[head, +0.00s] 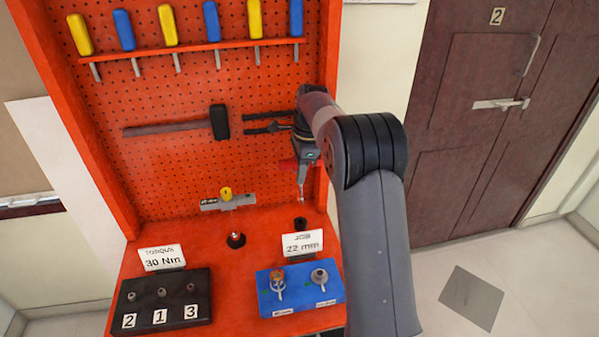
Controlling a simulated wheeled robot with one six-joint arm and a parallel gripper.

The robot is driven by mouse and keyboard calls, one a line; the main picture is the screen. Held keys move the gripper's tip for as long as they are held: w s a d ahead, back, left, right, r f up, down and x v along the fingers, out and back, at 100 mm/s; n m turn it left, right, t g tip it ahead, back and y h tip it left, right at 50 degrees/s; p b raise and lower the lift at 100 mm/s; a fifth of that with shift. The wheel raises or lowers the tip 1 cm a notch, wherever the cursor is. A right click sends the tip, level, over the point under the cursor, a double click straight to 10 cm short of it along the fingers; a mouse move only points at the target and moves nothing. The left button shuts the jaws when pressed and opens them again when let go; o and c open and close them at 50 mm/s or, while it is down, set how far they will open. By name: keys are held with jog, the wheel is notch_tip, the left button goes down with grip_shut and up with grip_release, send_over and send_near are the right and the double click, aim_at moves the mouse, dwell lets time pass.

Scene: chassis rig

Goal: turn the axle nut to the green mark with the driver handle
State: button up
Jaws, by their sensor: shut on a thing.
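I cannot tell which fitting holds the axle nut.
A black block (163,314) numbered 2, 1, 3 is at left. Cards read 30 Nm (162,258) and 22 mm (303,243). Screwdrivers hang on the red pegboard (170,175).

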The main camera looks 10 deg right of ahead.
jog(key=shift+r, duration=0.25)
jog(key=shift+r+p, duration=1.05)
jog(key=shift+p, duration=0.3)
dwell(0.4)
